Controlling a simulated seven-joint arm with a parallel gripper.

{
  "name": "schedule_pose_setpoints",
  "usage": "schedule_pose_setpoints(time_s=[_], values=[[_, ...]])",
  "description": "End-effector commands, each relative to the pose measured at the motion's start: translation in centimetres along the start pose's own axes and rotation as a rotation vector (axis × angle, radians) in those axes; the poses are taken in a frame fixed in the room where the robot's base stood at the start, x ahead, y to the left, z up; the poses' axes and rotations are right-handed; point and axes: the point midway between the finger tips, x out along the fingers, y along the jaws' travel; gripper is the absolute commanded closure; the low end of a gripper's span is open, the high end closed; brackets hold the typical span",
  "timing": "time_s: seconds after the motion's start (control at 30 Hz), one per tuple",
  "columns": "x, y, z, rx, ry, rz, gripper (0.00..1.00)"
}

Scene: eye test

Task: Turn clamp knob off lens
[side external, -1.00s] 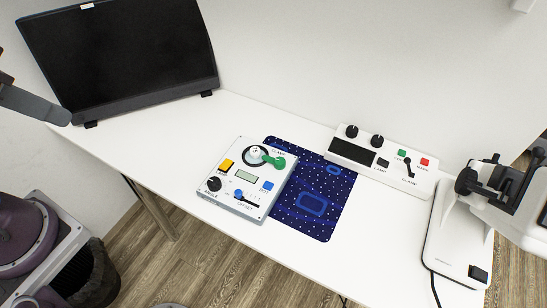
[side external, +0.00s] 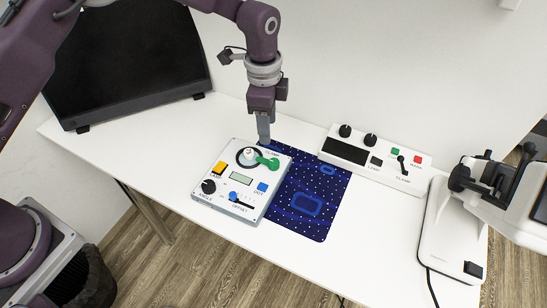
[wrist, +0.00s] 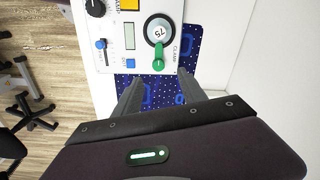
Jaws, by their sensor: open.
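The white lens device (side external: 212,197) lies on a blue dotted mat (side external: 322,218) on the white table. Its clamp knob is a green lever (side external: 268,163) beside a round lens (side external: 248,156) near the device's back edge. In the wrist view the green lever (wrist: 158,57) extends from the lens (wrist: 158,30), marked "75", toward my gripper. My gripper (side external: 264,140) points down just behind the device's back edge, near the lever. In the wrist view the fingers of my gripper (wrist: 165,88) are spread apart with nothing between them, short of the lever.
On the device are a yellow button (side external: 219,168), a black angle knob (side external: 208,186), a blue slider (side external: 234,196) and a blue button (side external: 262,187). A second control box (side external: 376,152) stands at right, beside a white instrument (side external: 455,225). A black monitor (side external: 130,65) stands behind left.

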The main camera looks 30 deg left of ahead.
Motion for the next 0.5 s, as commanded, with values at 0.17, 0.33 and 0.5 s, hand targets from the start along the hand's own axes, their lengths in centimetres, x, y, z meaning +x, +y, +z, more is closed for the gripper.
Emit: schedule_pose_setpoints(time_s=[0.17, 0.33, 0.5], values=[[5.3, 0.4, -1.4, 0.109, -0.024, 0.030, 0.51], [8.4, 0.6, -1.2, 0.114, -0.027, 0.033, 0.51], [11.2, 0.6, -1.2, 0.111, -0.025, 0.032, 0.51]])
